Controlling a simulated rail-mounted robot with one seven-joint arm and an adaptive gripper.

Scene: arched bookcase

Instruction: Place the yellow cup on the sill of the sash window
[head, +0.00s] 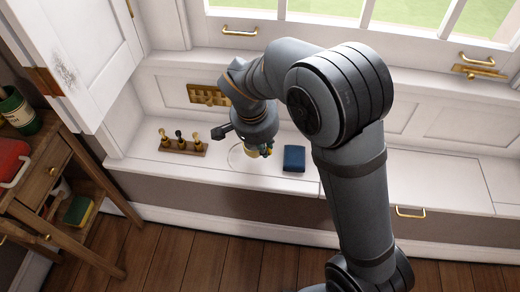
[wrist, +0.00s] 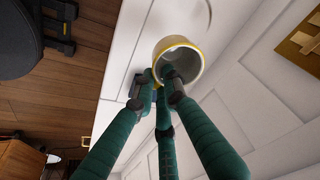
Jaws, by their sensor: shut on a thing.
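The yellow cup (wrist: 187,49) shows in the wrist view with a yellow rim, a pale inside and its opening toward the camera. My gripper (wrist: 166,78) has its dark green fingers shut on the cup's near rim. In the head view, my gripper (head: 258,148) points down just over the white window seat, and a small part of the cup (head: 252,155) shows under it. Whether the cup touches the seat is unclear. The sash window (head: 415,10) is at the top of the head view, with its white sill (head: 215,58) above and behind the seat.
A pale round outline (head: 233,157), perhaps a saucer, lies by the cup. A dark blue book or box (head: 294,158) is to its right, and a rack with brass pegs (head: 183,146) to its left. A brass grille (head: 207,95) is on the back panel. An open white shutter (head: 85,60) stands left.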

